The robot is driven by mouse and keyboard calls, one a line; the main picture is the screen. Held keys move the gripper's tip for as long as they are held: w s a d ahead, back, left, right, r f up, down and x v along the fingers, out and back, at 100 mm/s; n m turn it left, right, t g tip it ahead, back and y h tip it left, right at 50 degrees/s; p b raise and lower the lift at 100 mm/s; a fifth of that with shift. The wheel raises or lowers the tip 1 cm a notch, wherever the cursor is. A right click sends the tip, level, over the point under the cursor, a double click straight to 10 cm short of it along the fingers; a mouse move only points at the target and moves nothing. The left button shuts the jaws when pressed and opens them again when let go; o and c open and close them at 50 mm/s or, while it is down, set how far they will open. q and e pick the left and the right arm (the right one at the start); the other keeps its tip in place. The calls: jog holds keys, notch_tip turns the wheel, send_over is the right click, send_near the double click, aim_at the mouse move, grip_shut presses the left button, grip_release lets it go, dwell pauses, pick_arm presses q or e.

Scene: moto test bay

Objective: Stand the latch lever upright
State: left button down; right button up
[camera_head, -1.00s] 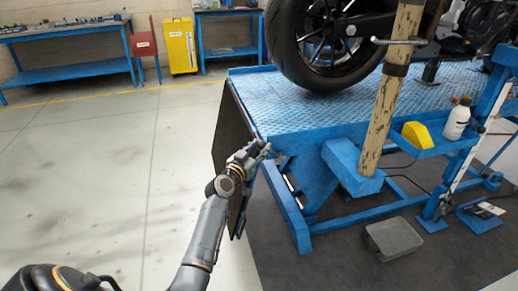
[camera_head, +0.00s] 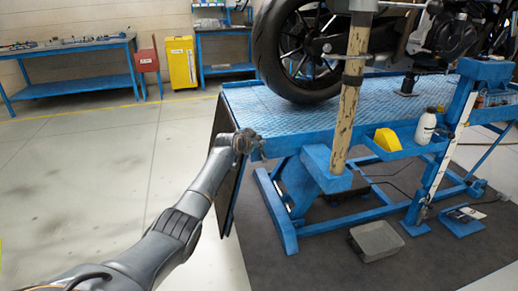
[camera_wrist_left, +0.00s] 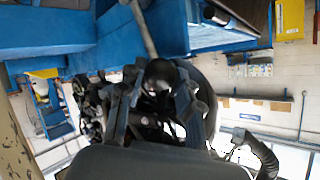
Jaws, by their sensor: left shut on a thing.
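My left gripper (camera_head: 255,146) is at the near left corner of the blue lift table (camera_head: 300,118), beside the dark panel that hangs from its left side. In the left wrist view my gripper (camera_wrist_left: 160,92) is shut around a dark round knob (camera_wrist_left: 160,74). A thin grey rod, the latch lever (camera_wrist_left: 144,30), runs from this knob toward the blue frame. In the head view the gripper hides the lever, so its exact tilt cannot be told. My right gripper is not in view.
A motorcycle wheel (camera_head: 305,50) stands on the table. A worn post (camera_head: 348,115) rises right of my gripper. A side tray holds a yellow block (camera_head: 387,140) and a white bottle (camera_head: 425,128). A grey bin (camera_head: 376,240) lies on the dark mat. The floor at left is clear.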

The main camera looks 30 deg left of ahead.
pick_arm(q)
jog(key=shift+w+d+r+m+g+y+p, duration=0.35)
jog(key=shift+w+d+m+g+p, duration=0.2)
jog(key=shift+w, duration=0.2)
jog(key=shift+w+d+m+g, duration=0.25)
jog(key=shift+w+d+g, duration=0.15)
jog(key=shift+g, duration=0.05)
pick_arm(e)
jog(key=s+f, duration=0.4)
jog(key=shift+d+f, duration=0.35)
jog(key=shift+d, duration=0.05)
pick_arm(q)
jog(key=c, duration=1.3)
grip_release()
jog(key=o, duration=0.4)
jog(key=shift+w+f, duration=0.1)
jog(key=shift+v, duration=6.05)
jog(key=shift+w+d, duration=0.1)
jog(key=shift+d, duration=0.05)
